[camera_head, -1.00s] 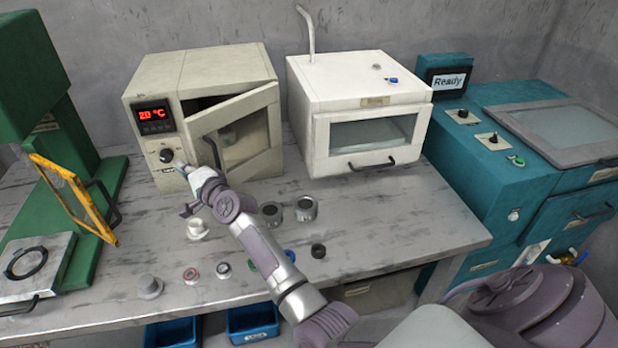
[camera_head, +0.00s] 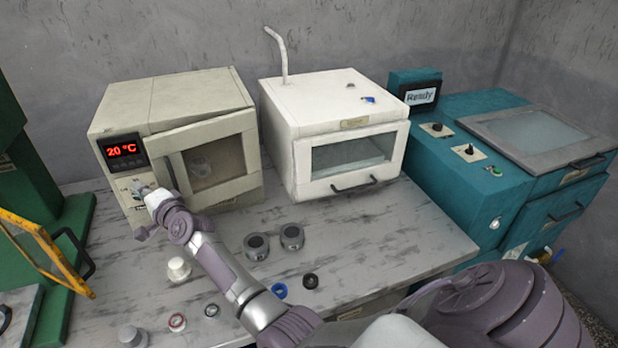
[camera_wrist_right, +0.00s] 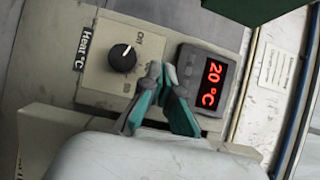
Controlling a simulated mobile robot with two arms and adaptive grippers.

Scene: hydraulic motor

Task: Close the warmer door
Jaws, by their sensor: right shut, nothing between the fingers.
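The warmer (camera_head: 175,95) is a beige box at the back left of the bench, with a red 20 °C display (camera_head: 123,150). Its windowed door (camera_head: 225,165) is nearly closed, with its edge still standing slightly proud of the body. My right gripper (camera_head: 142,188) is at the front left of the warmer, below the display and left of the door. In the right wrist view, the shut, empty gripper (camera_wrist_right: 160,72) shows in front of the control panel, between the heat knob (camera_wrist_right: 122,58) and the display (camera_wrist_right: 208,82). My left gripper is out of view.
A white oven (camera_head: 340,110) stands right of the warmer, and a teal machine (camera_head: 470,160) stands farther right. Small parts, including a white knob-like piece (camera_head: 178,269) and two grey rings (camera_head: 256,246), lie on the bench near my right arm. A green press (camera_head: 40,200) stands at left.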

